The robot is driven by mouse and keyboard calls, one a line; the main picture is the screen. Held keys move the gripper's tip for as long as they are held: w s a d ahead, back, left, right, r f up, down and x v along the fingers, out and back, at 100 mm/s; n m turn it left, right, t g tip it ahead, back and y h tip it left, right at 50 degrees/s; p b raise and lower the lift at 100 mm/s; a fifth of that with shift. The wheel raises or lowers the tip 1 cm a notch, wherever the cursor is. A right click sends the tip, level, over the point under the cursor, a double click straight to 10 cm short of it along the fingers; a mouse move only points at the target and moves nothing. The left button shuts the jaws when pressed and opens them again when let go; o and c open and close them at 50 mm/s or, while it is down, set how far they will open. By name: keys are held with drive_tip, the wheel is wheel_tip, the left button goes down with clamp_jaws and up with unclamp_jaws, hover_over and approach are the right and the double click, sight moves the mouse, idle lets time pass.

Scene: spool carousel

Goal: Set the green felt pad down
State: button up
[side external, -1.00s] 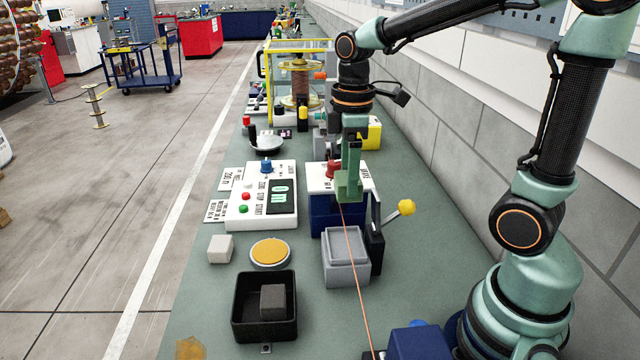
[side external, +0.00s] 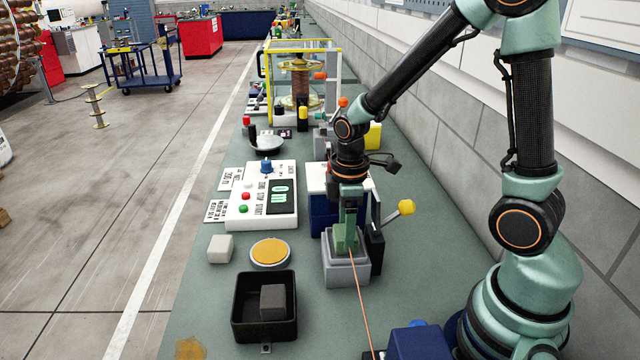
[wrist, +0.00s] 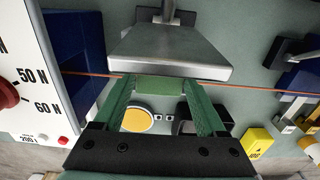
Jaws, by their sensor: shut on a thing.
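The green felt pad (wrist: 165,90) is between my green fingertips in the wrist view. My gripper (side external: 345,240) is shut on it and points down over the grey open-topped holder (side external: 346,275) in the side view. The fingers and pad cover part of the holder's top. In the side view the pad is hard to separate from the green fingers. I cannot tell whether it touches the holder.
A copper wire (side external: 361,304) runs past the holder. A lever with a yellow knob (side external: 407,207) stands at its right. A black bin (side external: 291,333), a yellow-topped disc (side external: 271,251) and a white control box (side external: 252,222) are to the left.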

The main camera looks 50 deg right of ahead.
drive_tip(key=shift+f, duration=0.15)
drive_tip(key=o, duration=1.4)
drive_tip(key=s+a+r+m+t, duration=0.1)
drive_tip(key=r+m, duration=0.3)
drive_tip(key=r, duration=0.4)
drive_tip(key=s+a+r+m+t, duration=0.1)
drive_tip(key=s+r+m+t, duration=0.2)
drive_tip(key=r, duration=0.6)
drive_tip(key=shift+a+m+t, duration=0.4)
drive_tip(key=shift+m+t, duration=0.4)
drive_tip(key=shift+m, duration=0.2)
